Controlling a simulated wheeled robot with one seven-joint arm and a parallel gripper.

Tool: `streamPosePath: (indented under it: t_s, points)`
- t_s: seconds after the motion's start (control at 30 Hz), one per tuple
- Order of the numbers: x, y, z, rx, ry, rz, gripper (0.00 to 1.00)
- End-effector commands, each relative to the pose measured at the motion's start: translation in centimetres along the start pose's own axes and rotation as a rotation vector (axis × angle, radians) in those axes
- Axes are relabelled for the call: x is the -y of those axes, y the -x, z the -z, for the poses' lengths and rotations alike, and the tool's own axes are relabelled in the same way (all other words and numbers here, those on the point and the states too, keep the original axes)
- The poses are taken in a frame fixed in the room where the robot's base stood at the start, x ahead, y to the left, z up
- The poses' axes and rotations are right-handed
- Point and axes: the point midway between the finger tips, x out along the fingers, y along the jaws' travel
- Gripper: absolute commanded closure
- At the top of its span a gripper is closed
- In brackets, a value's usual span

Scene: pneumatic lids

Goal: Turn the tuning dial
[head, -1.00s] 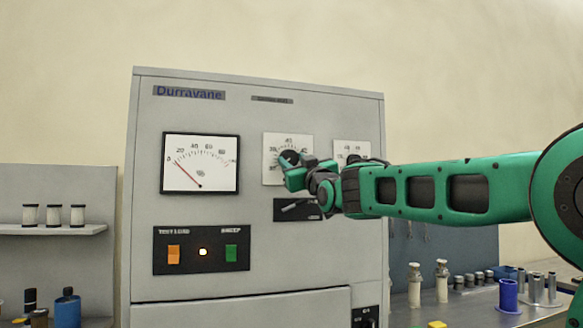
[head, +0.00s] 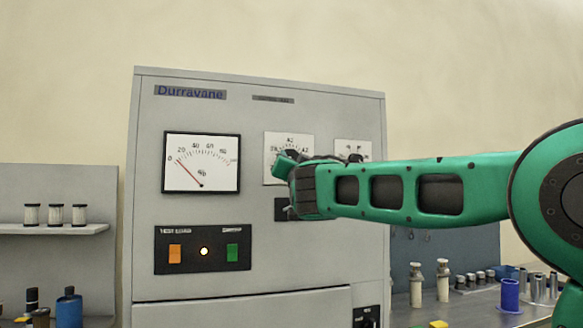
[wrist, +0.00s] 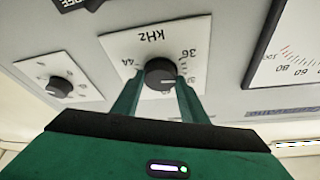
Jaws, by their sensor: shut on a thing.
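The tuning dial is a dark round knob (wrist: 160,73) on a white scale plate (wrist: 205,32) marked kHz in the wrist view. My gripper (wrist: 158,92) has its two green fingers on either side of the knob and is shut on it. In the head view my gripper (head: 284,166) covers the knob, and only the upper and left parts of the dial's plate (head: 289,138) show. A white line shows on the knob's face in the wrist view.
A gauge (head: 201,163) with a red needle near the low end is left of the dial. A second, smaller knob (wrist: 61,87) sits beside it. Orange (head: 175,253) and green (head: 232,252) switches are below the gauge. Bottles and cylinders stand on the bench at right.

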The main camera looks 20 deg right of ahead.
Motion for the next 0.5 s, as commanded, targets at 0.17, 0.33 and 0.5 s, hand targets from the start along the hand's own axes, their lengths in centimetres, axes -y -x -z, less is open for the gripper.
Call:
streamPosePath:
  t_s: [0.17, 0.33, 0.5]
  points:
    - [0.32, 0.02, -0.18, 0.004, -0.153, -0.063, 0.83]
    - [0.4, 0.0, -0.17, 0.004, -0.291, -0.121, 0.83]
    - [0.49, -0.01, -0.11, 0.004, -0.407, -0.169, 0.83]
